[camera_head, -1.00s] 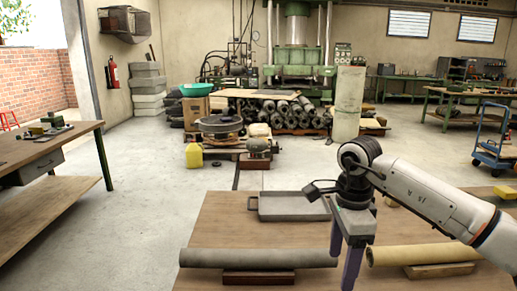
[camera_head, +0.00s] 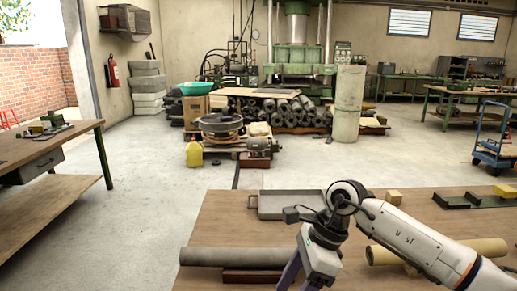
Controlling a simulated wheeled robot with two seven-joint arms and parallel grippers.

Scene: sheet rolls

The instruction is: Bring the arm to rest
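My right arm comes in from the right over the wooden table. Its gripper (camera_head: 299,281) points down at the front of the table, by the right end of a grey sheet roll (camera_head: 235,257). The purple fingers stand apart with nothing seen between them; their tips are cut off by the bottom edge. The grey roll lies on a reddish-brown block (camera_head: 252,276). A tan roll (camera_head: 486,248) lies on the right, partly hidden behind my forearm. My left arm and gripper are not in view.
A grey metal tray (camera_head: 275,207) lies behind the grey roll. A yellow block (camera_head: 393,195) and dark green fixtures (camera_head: 480,201) sit at the table's back right. The table's left back area (camera_head: 222,222) is bare.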

